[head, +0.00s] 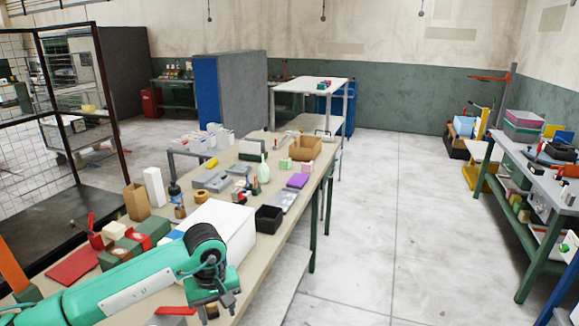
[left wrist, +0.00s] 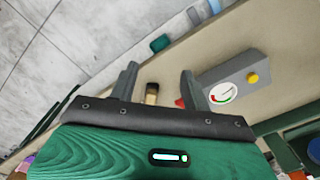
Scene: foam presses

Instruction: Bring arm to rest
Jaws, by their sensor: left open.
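My left arm comes in from the lower left of the head view, a green arm with a dark wrist. My left gripper (head: 212,306) hangs over the near end of the long workbench (head: 262,248), in front of a white box. In the left wrist view the left gripper (left wrist: 158,78) shows two dark fingers standing well apart, with nothing gripped. A small tan and black object (left wrist: 151,93) shows beyond the gap between them; I cannot tell how far below it is. My right gripper is not in view.
The white box (head: 222,226) and a black bin (head: 268,219) stand close to my left gripper. A grey gauge box (left wrist: 236,82) with a yellow button shows in the wrist view. A mesh cage (head: 45,115) stands left; clear floor (head: 375,215) lies right of the bench.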

